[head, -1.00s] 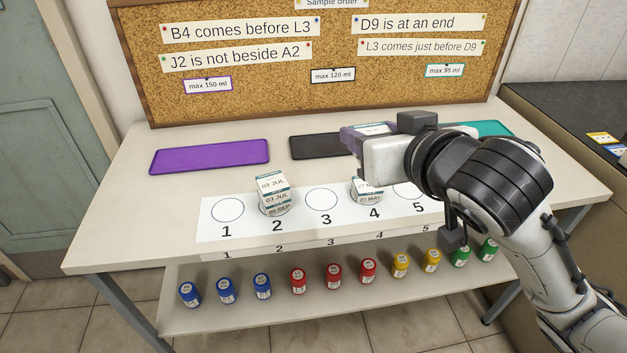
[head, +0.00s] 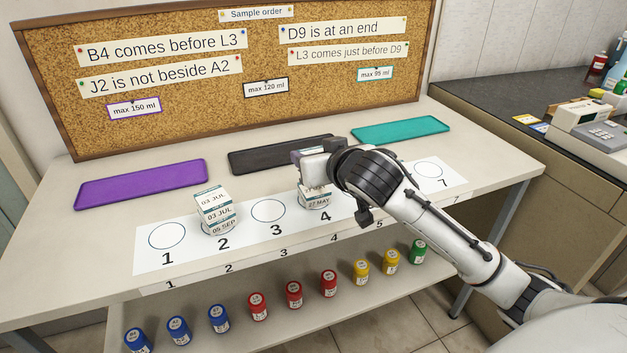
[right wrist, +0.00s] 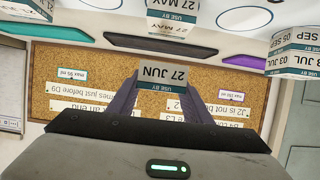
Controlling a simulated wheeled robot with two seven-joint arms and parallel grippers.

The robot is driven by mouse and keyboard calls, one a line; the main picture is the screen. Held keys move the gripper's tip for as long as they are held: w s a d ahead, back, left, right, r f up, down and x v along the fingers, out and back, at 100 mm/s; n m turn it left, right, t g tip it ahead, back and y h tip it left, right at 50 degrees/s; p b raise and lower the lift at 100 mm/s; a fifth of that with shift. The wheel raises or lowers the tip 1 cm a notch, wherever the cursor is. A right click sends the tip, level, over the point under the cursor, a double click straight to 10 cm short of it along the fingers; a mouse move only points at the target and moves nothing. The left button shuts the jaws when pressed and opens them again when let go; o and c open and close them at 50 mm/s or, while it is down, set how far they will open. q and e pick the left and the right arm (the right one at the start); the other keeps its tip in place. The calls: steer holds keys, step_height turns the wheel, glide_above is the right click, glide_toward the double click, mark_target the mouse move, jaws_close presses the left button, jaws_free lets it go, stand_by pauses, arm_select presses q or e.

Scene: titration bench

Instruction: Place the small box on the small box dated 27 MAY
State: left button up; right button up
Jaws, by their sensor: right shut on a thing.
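My right gripper (head: 306,156) is shut on a small box (right wrist: 162,76) and holds it in the air. The held box's label reads 27 JUN in the right wrist view, between the two fingers. The small box dated 27 MAY (head: 315,203) stands at spot 4 of the white numbered strip (head: 152,260), below my right gripper. It also shows at the top of the right wrist view (right wrist: 168,30), apart from the held box. The gripper partly hides its top in the head view. My left gripper is not in view.
Two stacked boxes (head: 215,212), 03 JUL over 05 SEP, stand at spot 2. Spots 1 and 3 are empty. Purple (head: 140,184), black (head: 250,160) and teal (head: 400,129) mats lie behind. Several coloured bottles (head: 293,295) stand on the lower shelf.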

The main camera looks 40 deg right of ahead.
steer(key=shift+f+b, duration=0.45)
steer(key=shift+f, duration=1.8)
steer(key=shift+f, duration=0.15)
steer(key=o, duration=1.1)
steer(key=shift+c, duration=0.2)
steer(key=shift+r, duration=0.25)
steer(key=p+v, duration=0.1)
steer(key=v, duration=1.1)
steer(key=shift+f, duration=0.15)
